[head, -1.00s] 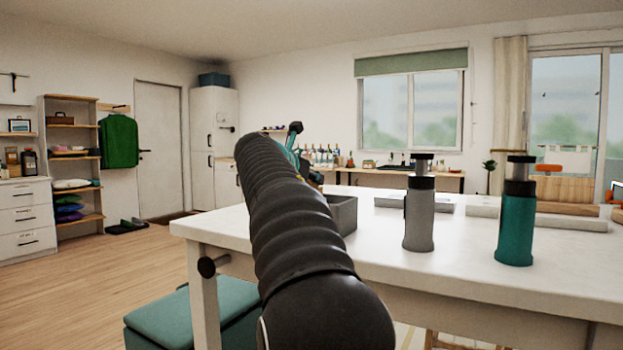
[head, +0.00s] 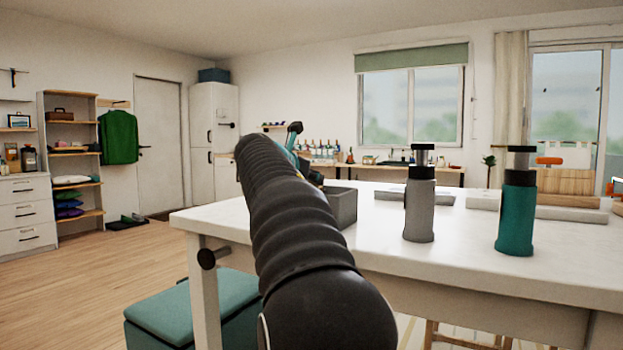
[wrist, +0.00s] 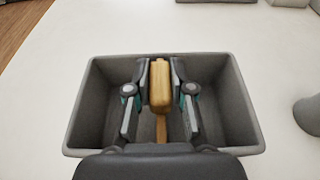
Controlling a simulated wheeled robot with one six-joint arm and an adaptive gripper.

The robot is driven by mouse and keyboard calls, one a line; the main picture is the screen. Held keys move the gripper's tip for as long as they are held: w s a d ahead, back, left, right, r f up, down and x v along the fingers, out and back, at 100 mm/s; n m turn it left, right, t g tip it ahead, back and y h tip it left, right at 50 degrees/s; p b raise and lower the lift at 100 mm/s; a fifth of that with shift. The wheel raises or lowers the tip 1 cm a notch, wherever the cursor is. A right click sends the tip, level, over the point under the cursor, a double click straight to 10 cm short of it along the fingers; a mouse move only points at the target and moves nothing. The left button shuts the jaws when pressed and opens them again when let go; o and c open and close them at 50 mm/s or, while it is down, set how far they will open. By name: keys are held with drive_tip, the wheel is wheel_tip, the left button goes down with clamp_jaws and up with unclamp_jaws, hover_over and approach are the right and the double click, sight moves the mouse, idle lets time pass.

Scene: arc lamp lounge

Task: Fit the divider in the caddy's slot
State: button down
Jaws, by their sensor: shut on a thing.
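The grey caddy (wrist: 84,112) is an open rectangular box on the white table. In the head view, part of the caddy (head: 343,207) shows just right of my arm. My gripper (wrist: 160,78) is over the caddy's middle in the wrist view. Its fingers are shut on a light wooden piece, which I take as the divider (wrist: 160,88). The divider has a thick block and a narrower part toward the bottom of the picture. Its lower end and the slot are hidden, so I cannot tell whether it touches the caddy. My arm hides most of the gripper in the head view.
A grey bottle (head: 419,205) and a teal bottle (head: 516,212) stand on the white table (head: 480,258), right of the caddy. Flat grey pieces (head: 480,200) lie farther back. A teal-topped bench (head: 190,305) is low at the table's left end.

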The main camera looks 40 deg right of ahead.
drive_tip(key=c, duration=0.9)
unclamp_jaws()
drive_tip(key=shift+c, duration=0.2)
drive_tip(key=v, duration=1.2)
drive_tip(key=shift+w, duration=0.1)
